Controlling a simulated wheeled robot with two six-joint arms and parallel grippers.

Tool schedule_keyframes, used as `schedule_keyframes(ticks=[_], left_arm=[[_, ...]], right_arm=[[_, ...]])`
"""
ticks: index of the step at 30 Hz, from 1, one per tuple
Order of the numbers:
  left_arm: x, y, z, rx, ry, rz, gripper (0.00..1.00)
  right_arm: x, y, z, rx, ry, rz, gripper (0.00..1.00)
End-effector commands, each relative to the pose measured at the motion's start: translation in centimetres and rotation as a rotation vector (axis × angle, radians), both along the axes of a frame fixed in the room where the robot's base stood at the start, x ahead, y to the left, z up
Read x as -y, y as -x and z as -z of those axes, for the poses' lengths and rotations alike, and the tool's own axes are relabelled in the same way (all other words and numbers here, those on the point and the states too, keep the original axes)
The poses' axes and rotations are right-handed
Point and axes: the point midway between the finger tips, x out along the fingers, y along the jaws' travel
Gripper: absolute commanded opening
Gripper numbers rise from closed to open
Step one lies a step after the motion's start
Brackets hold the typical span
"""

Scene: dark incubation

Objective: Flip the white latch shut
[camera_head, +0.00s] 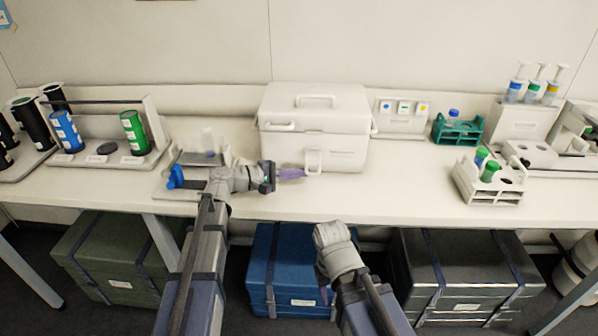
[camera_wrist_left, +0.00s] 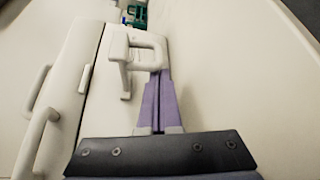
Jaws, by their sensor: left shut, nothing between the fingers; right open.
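A white box (camera_head: 340,149) with a lid (camera_head: 340,103) stands at the middle of the table. The white latch (camera_head: 314,156) is a loop on its front face; in the left wrist view the latch (camera_wrist_left: 151,42) sticks out from that face. My left gripper (camera_head: 302,173) is shut, with nothing between its purple fingers. Its tips (camera_wrist_left: 160,73) are at the lower part of the latch, close to the box front; I cannot tell whether they touch. My right gripper (camera_head: 332,236) is low in front of the table edge, away from the box; its fingers are hard to make out.
A small platform with a blue knob (camera_head: 176,176) stands left of the box. A panel with coloured buttons (camera_head: 403,112) and a green rack (camera_head: 458,130) stand to the right. A white tube rack (camera_head: 492,184) is farther right. The table front between box and tube rack is clear.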

Motion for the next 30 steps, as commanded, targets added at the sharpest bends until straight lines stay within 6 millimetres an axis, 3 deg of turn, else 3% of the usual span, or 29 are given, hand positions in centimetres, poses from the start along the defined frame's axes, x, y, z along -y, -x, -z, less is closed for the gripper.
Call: schedule_keyframes(ticks=[30], left_arm=[[0.0,0.4,-1.4,-0.168,0.0,0.003,0.0]], right_arm=[[0.0,0.0,-3.0,0.0,0.0,0.0,0.5]])
